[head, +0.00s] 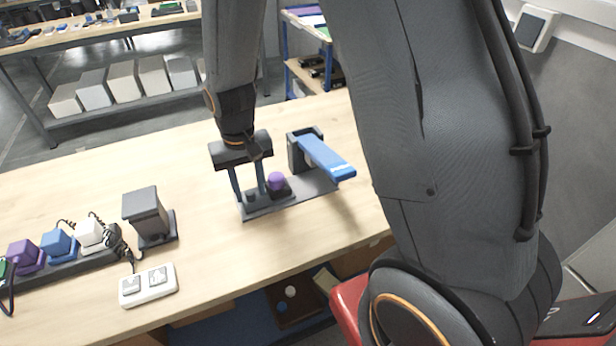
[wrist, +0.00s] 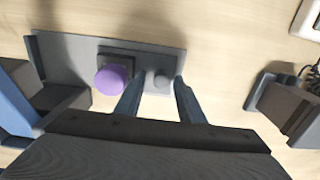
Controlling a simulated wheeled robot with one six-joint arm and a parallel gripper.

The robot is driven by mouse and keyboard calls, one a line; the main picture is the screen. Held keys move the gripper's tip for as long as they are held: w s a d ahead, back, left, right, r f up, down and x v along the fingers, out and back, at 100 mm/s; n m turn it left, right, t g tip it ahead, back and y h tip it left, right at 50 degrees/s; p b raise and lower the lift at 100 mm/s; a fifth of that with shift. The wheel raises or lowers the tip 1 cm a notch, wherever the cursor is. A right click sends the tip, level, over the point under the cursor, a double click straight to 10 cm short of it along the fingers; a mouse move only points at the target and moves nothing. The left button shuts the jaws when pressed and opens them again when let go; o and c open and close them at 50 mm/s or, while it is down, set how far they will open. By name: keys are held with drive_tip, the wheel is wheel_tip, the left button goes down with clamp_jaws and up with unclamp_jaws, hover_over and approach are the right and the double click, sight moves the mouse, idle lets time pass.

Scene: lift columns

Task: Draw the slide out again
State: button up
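A grey base plate (head: 310,187) on the table carries a dark housing (head: 294,152) with a blue bar (head: 328,160), apparently the slide, sticking out toward the front right. A purple round button (head: 276,180) on a dark block and a small grey knob (head: 250,197) sit at the plate's left part. In the wrist view, the purple button (wrist: 112,80), the knob (wrist: 162,80) and part of the blue bar (wrist: 14,108) show. My gripper (head: 250,193) is open and points down, its fingers apart on either side of the knob; I cannot tell whether they touch it.
A dark grey box-shaped device (head: 147,214) stands left of the plate, with a white switch panel (head: 148,285) in front. A strip with coloured plugs (head: 58,243) and cables lies farther left. Table behind the plate is clear. A red object (head: 350,310) is below the table edge.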

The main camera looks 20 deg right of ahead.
drive_tip(key=shift+r, duration=0.1)
drive_tip(key=shift+r+p, duration=2.45)
drive_tip(key=shift+r, duration=0.5)
drive_tip(key=shift+s, duration=0.1)
